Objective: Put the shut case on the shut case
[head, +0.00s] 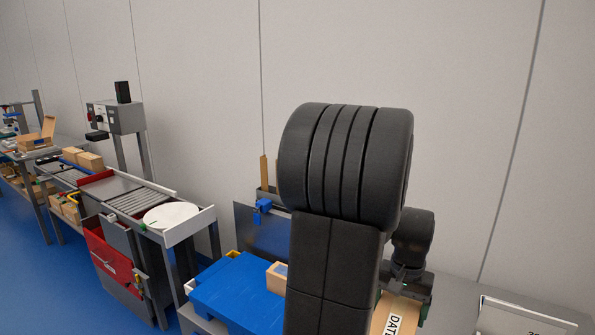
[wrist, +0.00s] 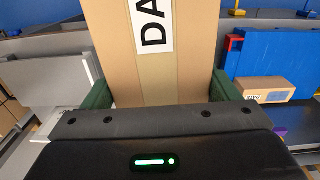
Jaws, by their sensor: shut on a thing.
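A cardboard case (wrist: 190,60) with a pale tape strip and a white label is between the two green fingers of my gripper (wrist: 160,95) in the wrist view. My gripper is shut on it. In the head view part of this case (head: 385,318) shows at lower right beside my gripper (head: 412,285), with its label reading "DAT"; my arm hides the rest. A smaller cardboard case (wrist: 255,90) with a label on its side sits on a blue surface (wrist: 290,62), apart from the held case. It also shows in the head view (head: 273,277), partly hidden by my arm.
A blue platform (head: 235,295) stands left of my arm. Further left are a roller conveyor (head: 135,202) with a white disc (head: 171,216), a red bin (head: 108,262) and cartons (head: 90,160). A white-rimmed tray or panel (head: 520,318) is at lower right. Blue floor is open at far left.

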